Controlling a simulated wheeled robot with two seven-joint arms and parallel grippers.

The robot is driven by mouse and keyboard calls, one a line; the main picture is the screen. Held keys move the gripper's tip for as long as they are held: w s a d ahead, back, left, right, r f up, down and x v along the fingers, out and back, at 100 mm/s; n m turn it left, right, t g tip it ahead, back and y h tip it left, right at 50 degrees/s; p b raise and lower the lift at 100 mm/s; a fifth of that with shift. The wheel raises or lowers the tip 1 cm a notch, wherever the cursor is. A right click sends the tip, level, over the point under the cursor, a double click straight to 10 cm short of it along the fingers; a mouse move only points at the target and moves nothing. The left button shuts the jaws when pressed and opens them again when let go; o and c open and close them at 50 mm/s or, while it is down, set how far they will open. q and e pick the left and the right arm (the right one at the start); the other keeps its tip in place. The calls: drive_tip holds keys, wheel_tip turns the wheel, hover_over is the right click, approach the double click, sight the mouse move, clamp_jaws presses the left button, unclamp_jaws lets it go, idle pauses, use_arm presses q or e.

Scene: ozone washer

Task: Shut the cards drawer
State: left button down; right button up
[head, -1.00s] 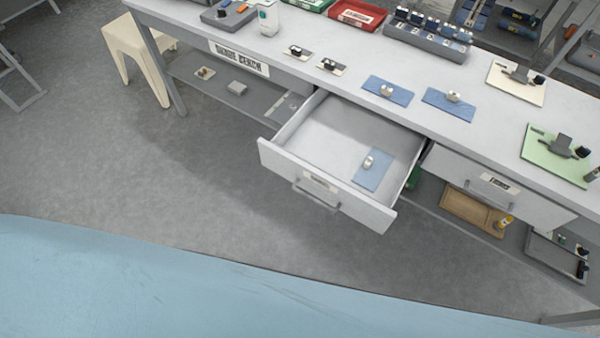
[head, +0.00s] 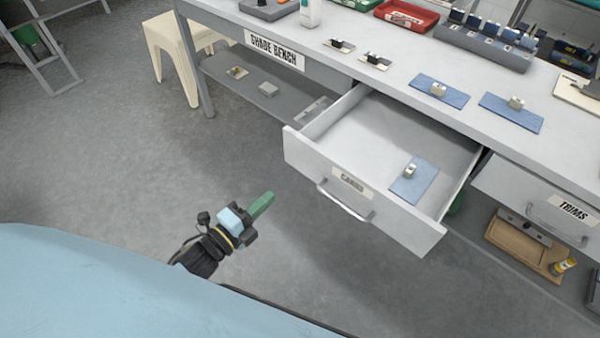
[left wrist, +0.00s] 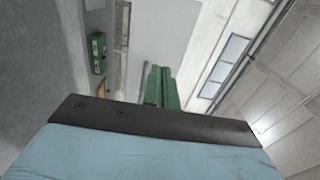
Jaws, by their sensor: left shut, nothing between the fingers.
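The cards drawer (head: 300,152) is pulled far out of the bench in the head view. Its front carries a label reading cards and a metal bar handle (head: 345,203). A blue card (head: 424,188) with a small metal piece on it lies inside, toward the right front. My left gripper (head: 262,205) has green fingers, which are shut and empty. It is in front of and to the left of the drawer front, apart from it. Its shut fingers (left wrist: 161,85) also show in the left wrist view, where the drawer does not appear. My right gripper is not in view.
The shade bench top (head: 335,62) holds blue cards (head: 438,92), red and green trays, and a grey rack (head: 485,46). A cream stool (head: 178,45) stands at the left. The floor before the drawer is clear.

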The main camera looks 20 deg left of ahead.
sight(308, 163)
use_arm(q)
drive_tip(key=b+x, duration=0.2)
drive_tip(key=x, duration=0.9)
drive_tip(key=shift+w+f, duration=0.1)
drive_tip(key=shift+f, duration=0.05)
drive_tip(key=shift+w+d, duration=0.2)
drive_tip(key=shift+w, duration=0.3)
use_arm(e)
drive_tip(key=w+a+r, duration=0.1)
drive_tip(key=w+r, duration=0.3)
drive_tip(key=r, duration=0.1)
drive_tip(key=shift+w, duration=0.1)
